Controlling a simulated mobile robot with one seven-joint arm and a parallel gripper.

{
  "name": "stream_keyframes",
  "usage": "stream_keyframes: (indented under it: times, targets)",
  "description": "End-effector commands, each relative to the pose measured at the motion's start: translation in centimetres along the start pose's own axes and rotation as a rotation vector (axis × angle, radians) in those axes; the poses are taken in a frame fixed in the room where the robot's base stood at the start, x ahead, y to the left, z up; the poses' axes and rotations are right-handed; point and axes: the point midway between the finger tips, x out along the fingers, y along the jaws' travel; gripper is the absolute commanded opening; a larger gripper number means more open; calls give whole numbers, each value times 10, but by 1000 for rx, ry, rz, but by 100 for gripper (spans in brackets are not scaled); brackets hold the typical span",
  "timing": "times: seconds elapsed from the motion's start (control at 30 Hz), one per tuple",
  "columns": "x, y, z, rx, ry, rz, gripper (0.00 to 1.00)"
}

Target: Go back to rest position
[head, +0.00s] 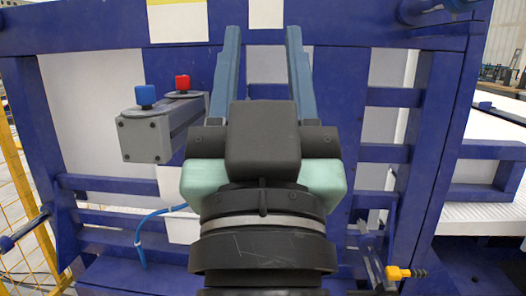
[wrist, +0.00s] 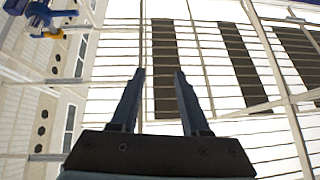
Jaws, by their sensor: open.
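My gripper (head: 262,45) is in the middle of the head view, with its two long blue-grey fingers pointing up and spread apart. Nothing is between the fingers. In the wrist view my gripper (wrist: 157,72) also shows open and empty, with a pale slatted ceiling or roof behind it. My gripper's black body covers the middle of the blue frame (head: 390,30) in the head view. I cannot tell how far the fingertips are from the frame.
A grey box (head: 145,138) with a blue button (head: 145,95) and a red button (head: 182,82) stands left of my gripper. A yellow fence (head: 22,190) is at the far left. A yellow-handled part (head: 405,273) is at lower right. A white surface (head: 490,213) lies at the right.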

Motion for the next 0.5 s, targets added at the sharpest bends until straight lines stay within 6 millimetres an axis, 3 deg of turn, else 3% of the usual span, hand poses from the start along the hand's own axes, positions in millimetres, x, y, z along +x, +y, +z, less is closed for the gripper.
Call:
stream_keyframes:
  times: [0.07,0.13,0.37,0.5]
  targets:
    - [-20,0,-25,0,135,0,46]
    - [-3,0,-53,0,153,0,46]
    - [30,0,-92,0,144,-1,46]
    - [56,0,-123,0,143,-1,46]
